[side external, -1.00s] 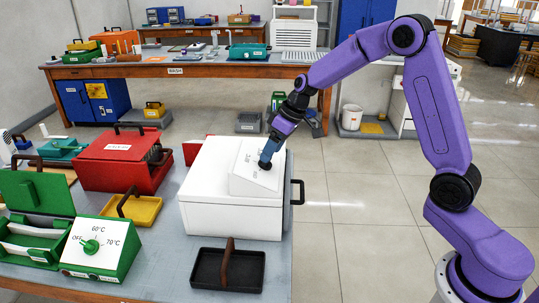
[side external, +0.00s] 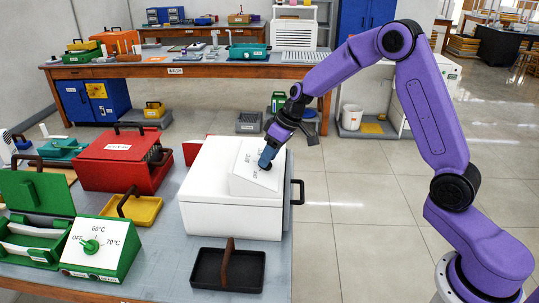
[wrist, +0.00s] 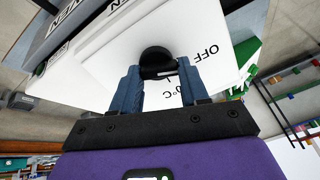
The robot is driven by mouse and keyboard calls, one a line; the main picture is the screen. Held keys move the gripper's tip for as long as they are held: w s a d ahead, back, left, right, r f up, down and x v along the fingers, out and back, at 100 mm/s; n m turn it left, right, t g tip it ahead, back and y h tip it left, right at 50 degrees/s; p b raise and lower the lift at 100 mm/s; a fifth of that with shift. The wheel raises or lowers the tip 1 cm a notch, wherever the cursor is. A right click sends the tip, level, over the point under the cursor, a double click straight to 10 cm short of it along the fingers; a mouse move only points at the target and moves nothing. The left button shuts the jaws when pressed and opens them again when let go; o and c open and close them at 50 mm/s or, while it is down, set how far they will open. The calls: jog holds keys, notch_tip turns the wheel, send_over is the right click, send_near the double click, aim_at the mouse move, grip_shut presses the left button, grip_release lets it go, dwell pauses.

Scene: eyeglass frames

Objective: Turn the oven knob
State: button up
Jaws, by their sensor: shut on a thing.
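The white oven (side external: 229,207) stands on the grey table, with a slanted white control panel (side external: 244,183) on its top right. The black knob (wrist: 157,59) sits on this panel beside printed "OFF" and temperature marks. My gripper (wrist: 154,76) has its blue fingers shut on the knob, one on each side. In the side external view my gripper (side external: 266,160) reaches down to the panel from the upper right, and the fingers mostly cover the knob. The knob's pointer direction cannot be made out.
A green box with a green dial (side external: 91,246) stands at the front left. A red case (side external: 120,160), a yellow tray (side external: 135,208) and a dark tray (side external: 229,270) are around the oven. A black handle (side external: 298,192) juts from the oven's right side.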

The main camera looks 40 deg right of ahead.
jog(key=shift+m, duration=0.3)
jog(key=m, duration=0.5)
jog(key=shift+w+m, duration=0.15)
jog(key=shift+m, duration=0.15)
jog(key=m, duration=0.7)
jog(key=shift+d, duration=0.2)
jog(key=m, duration=0.3)
jog(key=shift+m+y, duration=0.3)
jog(key=shift+m, duration=0.1)
jog(key=m, duration=0.3)
jog(key=shift+d+m, duration=0.15)
jog(key=shift+m, duration=0.15)
jog(key=m, duration=0.6)
jog(key=shift+d+f+m+t, duration=0.1)
jog(key=shift+m+t, duration=0.2)
jog(key=shift+m, duration=0.4)
jog(key=o, duration=1.1)
jog(key=shift+c, duration=0.2)
